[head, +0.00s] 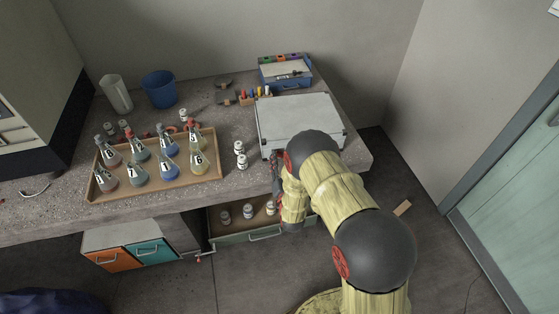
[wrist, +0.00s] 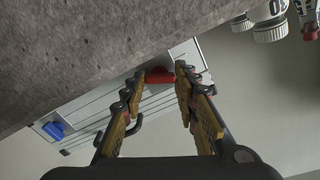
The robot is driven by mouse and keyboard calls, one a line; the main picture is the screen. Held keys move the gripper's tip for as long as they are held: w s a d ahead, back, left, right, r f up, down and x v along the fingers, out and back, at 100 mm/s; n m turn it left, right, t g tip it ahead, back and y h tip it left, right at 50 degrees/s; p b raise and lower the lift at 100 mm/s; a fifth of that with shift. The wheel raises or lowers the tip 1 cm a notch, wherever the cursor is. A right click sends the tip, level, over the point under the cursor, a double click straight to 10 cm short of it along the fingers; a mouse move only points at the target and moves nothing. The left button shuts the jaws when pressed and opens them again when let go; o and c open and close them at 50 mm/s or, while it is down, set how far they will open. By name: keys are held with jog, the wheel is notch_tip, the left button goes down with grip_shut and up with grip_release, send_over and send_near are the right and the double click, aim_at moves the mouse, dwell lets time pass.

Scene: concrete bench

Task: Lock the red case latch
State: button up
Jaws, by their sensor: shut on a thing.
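The grey-white case (head: 298,118) lies closed on the bench near its right front corner. Its front side also shows in the wrist view (wrist: 104,102), where a red latch (wrist: 158,75) and a blue latch (wrist: 53,130) sit apart on it. My gripper (wrist: 160,80) is at the front of the case, its two fingers on either side of the red latch and shut on it. In the head view my gripper (head: 277,168) is at the case's front left edge, partly hidden by my arm. The red latch is hidden there. I cannot tell whether the latch is fastened.
Two white bottles (head: 240,154) stand just left of the case. A wooden tray (head: 206,175) of numbered flasks is farther left. An open drawer (head: 238,238) with small bottles juts out below my gripper. A blue toolbox (head: 285,73) stands behind the case.

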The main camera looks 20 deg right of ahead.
jog(key=shift+c, duration=1)
jog(key=n+b, duration=0.1)
jog(key=n, duration=0.4)
jog(key=shift+b, duration=0.35)
jog(key=o, duration=1)
jog(key=shift+o, duration=0.6)
jog(key=shift+s, duration=0.1)
